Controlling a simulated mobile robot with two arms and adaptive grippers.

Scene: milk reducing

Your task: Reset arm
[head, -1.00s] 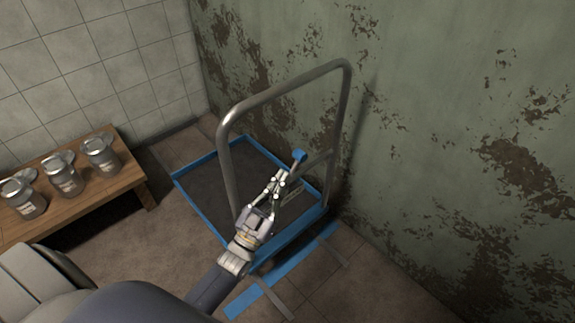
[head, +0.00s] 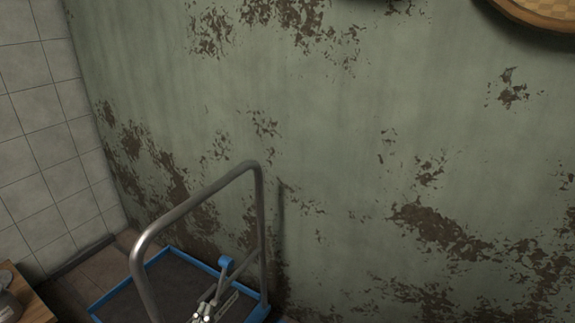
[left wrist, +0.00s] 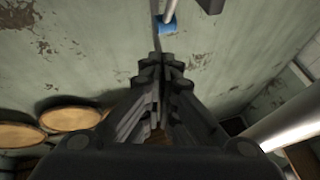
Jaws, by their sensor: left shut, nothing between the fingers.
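My left gripper (head: 206,309) shows at the bottom edge of the head view, in front of the cart's handle side; most of its arm is out of the frame. In the left wrist view its dark fingers (left wrist: 162,62) are together with nothing between them. The platform cart (head: 180,284) has a dark deck with a blue rim and a tall grey metal handle (head: 200,192). A blue knob (head: 225,264) stands close by the gripper. A blue part and a metal bar (left wrist: 168,24) show just past the fingertips in the wrist view. My right gripper is not in view.
A green wall (head: 340,140) with peeling paint stands behind the cart. A tiled wall (head: 40,130) is at the left. A wooden bench (head: 32,304) with part of a metal can (head: 9,305) is at the lower left. Round wooden objects (left wrist: 70,118) show in the wrist view.

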